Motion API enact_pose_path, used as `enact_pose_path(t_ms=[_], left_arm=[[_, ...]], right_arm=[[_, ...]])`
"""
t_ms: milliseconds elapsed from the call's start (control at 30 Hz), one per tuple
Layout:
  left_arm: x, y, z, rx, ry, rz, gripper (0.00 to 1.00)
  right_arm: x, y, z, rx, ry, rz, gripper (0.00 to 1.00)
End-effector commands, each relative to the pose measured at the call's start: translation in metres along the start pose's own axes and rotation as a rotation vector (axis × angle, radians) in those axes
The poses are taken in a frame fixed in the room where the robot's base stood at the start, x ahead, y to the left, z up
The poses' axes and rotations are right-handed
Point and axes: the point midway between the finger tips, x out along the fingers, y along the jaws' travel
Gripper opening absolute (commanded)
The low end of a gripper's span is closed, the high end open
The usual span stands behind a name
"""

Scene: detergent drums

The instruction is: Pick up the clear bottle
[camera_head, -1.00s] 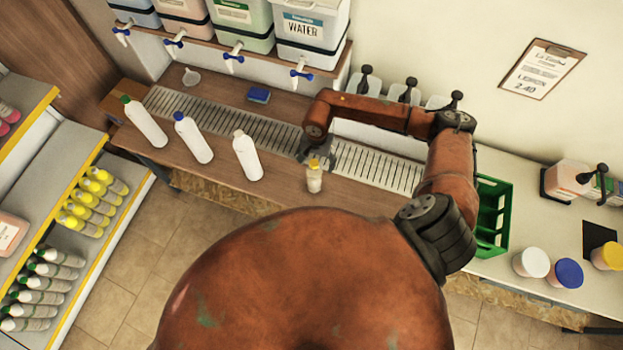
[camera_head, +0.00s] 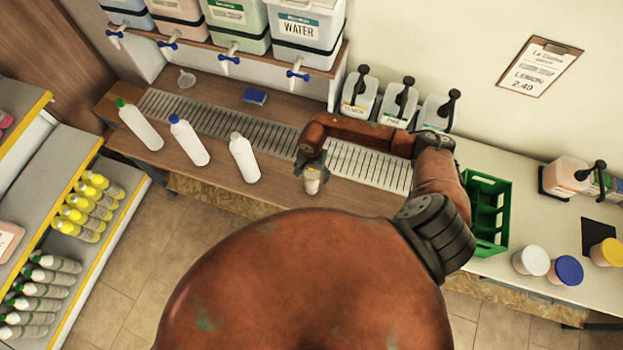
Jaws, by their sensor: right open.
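The small clear bottle (camera_head: 312,183) stands on the wooden counter near its front edge, to the right of three white bottles. Its yellow cap, seen before, is now mostly hidden behind my right gripper. My right gripper (camera_head: 312,168) points down at the bottle's top, with its fingers open. I cannot tell whether the fingers touch the bottle. My right arm reaches in from the right over the counter. My left gripper is not in view.
White bottles with a green cap (camera_head: 140,126), a blue cap (camera_head: 190,142) and a white cap (camera_head: 244,159) stand left of the clear bottle. A green crate (camera_head: 487,212) is to the right. A blue sponge (camera_head: 254,96) and a drain grate (camera_head: 220,122) lie behind.

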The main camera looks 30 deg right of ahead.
Motion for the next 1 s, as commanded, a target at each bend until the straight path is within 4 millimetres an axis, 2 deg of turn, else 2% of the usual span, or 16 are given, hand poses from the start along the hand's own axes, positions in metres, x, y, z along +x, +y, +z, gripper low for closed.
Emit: enact_pose_path(t_ms=[233,1000], left_arm=[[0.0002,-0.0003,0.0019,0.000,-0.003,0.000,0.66],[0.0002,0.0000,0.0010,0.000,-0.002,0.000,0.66]], right_arm=[[0.0011,-0.0002,-0.0001,0.000,0.000,-0.001,0.66],[0.0009,-0.0003,0.0003,-0.001,0.000,0.000,0.13]])
